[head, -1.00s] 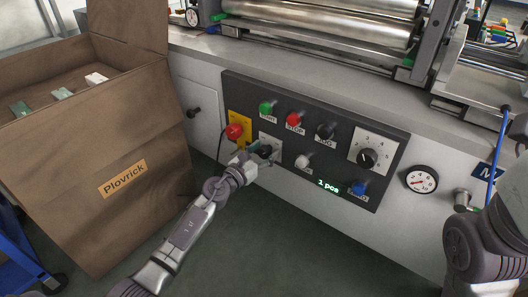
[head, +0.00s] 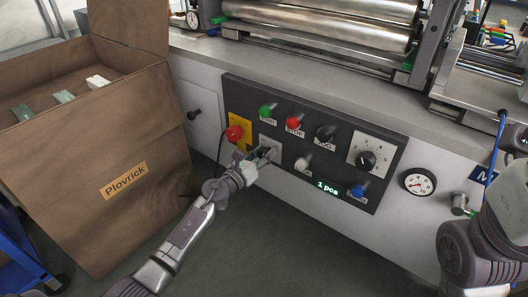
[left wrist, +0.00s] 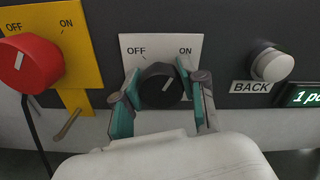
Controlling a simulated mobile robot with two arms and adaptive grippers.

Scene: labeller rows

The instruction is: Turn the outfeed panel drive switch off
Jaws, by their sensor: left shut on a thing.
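The black rotary switch (left wrist: 159,85) sits on a white plate (left wrist: 150,48) marked OFF at left and ON at right. In the head view the left gripper (head: 263,155) reaches the dark panel (head: 340,135) from the lower left and covers much of the switch. My right gripper is not in view; only part of my right arm shows.
A red knob (left wrist: 27,62) on a yellow OFF/ON plate is close left of the switch. A white BACK button (left wrist: 270,64) and a lit display (head: 327,187) are to the right. A large brown Plovrick box (head: 90,160) stands left of my left arm.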

